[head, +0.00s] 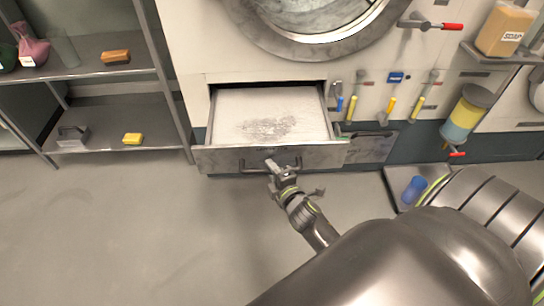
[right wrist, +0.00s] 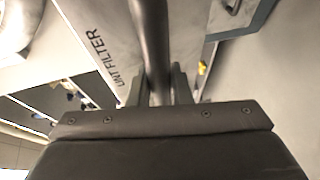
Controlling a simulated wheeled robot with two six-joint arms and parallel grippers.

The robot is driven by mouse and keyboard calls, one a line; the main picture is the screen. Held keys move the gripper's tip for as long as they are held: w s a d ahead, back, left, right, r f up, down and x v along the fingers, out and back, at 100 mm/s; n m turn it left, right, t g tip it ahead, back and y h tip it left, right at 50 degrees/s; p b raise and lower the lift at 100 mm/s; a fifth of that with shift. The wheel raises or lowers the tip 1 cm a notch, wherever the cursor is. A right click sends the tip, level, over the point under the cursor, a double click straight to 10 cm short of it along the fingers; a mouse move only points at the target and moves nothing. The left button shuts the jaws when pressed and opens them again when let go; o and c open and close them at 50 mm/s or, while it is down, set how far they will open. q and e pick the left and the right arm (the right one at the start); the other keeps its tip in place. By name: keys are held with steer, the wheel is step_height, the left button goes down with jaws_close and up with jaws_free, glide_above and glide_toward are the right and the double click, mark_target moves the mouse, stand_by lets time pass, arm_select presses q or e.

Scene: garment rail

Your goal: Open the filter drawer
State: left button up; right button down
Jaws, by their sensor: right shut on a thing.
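The filter drawer (head: 220,159) is pulled out of the machine below the round door in the head view. Inside it lies a pale filter panel (head: 290,105) with a grey patch of lint. My right gripper (head: 272,168) is at the bar handle (head: 255,166) on the drawer front and is shut on it. In the right wrist view the dark handle bar (right wrist: 152,40) runs between the two fingers (right wrist: 158,85). Lettering ending in "FILTER" shows on the drawer front (right wrist: 120,35) there. My left gripper is not in view.
A metal shelf rack (head: 100,93) with a brown block, a yellow block and bottles stands at the left. A blue cup (head: 413,190) is on a low tray at the right. Several coloured-handled valves line the machine wall. The floor (head: 120,230) at the left is clear.

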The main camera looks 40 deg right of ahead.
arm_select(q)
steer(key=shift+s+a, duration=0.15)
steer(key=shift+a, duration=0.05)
arm_select(e)
steer(key=c, duration=1.3)
jaws_free()
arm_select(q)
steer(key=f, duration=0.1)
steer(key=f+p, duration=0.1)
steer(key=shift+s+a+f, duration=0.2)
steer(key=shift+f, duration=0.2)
arm_select(e)
steer(key=v, duration=1.7)
steer(key=shift+s, duration=0.2)
